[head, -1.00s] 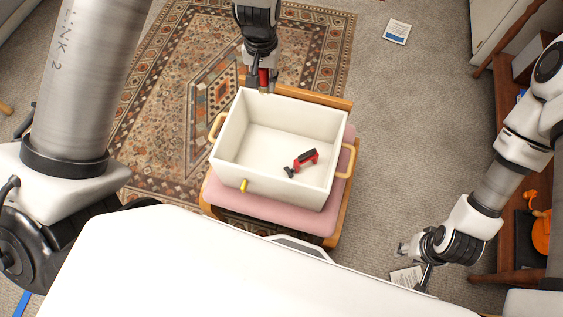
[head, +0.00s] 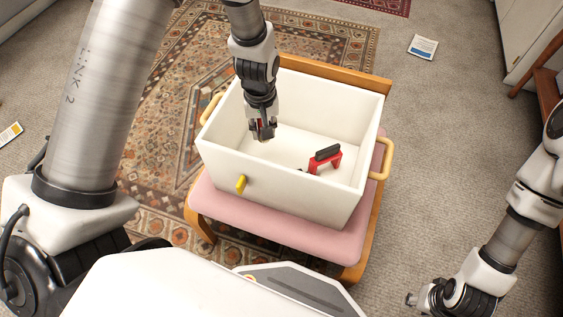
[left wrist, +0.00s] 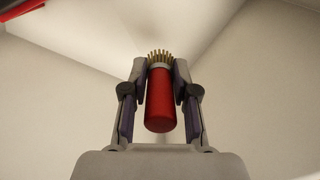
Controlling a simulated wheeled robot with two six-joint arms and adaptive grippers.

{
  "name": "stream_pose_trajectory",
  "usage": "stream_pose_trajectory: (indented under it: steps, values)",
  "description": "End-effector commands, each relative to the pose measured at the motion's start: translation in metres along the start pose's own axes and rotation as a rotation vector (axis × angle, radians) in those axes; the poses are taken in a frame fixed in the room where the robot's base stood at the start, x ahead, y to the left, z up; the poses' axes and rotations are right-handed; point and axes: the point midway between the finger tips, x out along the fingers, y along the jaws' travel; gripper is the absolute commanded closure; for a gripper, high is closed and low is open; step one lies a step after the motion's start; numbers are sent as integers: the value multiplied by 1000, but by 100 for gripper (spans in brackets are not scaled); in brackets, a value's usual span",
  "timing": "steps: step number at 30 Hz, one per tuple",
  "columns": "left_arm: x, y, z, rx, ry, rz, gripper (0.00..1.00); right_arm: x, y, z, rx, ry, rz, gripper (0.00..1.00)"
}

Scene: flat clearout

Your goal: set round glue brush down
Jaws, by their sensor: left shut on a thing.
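The round glue brush (left wrist: 160,98) has a red handle and a ring of tan bristles. My left gripper (left wrist: 160,75) is shut on it, with the bristles pointing up in the left wrist view. In the head view my left gripper (head: 262,132) reaches down inside the white crate (head: 270,180), near its left side; only a bit of red shows between the fingers. Whether the brush touches the crate floor cannot be told. My right gripper (head: 424,298) is low at the right, outside the crate; its fingers are too unclear to judge.
The crate stands on a chair with a pink seat (head: 285,225). A red and black tool (head: 325,158) lies in the crate's right part. Crate floor between tool and gripper looks clear. A card (head: 423,47) lies on the carpet.

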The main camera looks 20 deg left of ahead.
Motion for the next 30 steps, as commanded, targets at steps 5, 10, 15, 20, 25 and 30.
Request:
stream_pose_trajectory:
  steps: [5, 10, 15, 20, 25, 30]
  values:
    - [44, 0, 1, 0, -2, -1, 100, 20, 0, 0, 0, -1, 0, 60]
    - [71, -1, 1, 1, -3, -2, 100, 32, 0, 0, 0, 0, 0, 60]
    - [83, 0, 1, 1, 0, 0, 100, 35, 0, 0, 0, -1, 0, 60]
    - [82, 0, 1, 1, 0, 0, 100, 34, 0, 0, 0, 0, 0, 60]
    - [85, 0, 1, 1, -1, 0, 47, 34, 0, 0, 0, -1, 0, 60]
    - [84, 0, 1, 1, -1, 0, 46, 34, 0, 0, 0, -1, 0, 60]
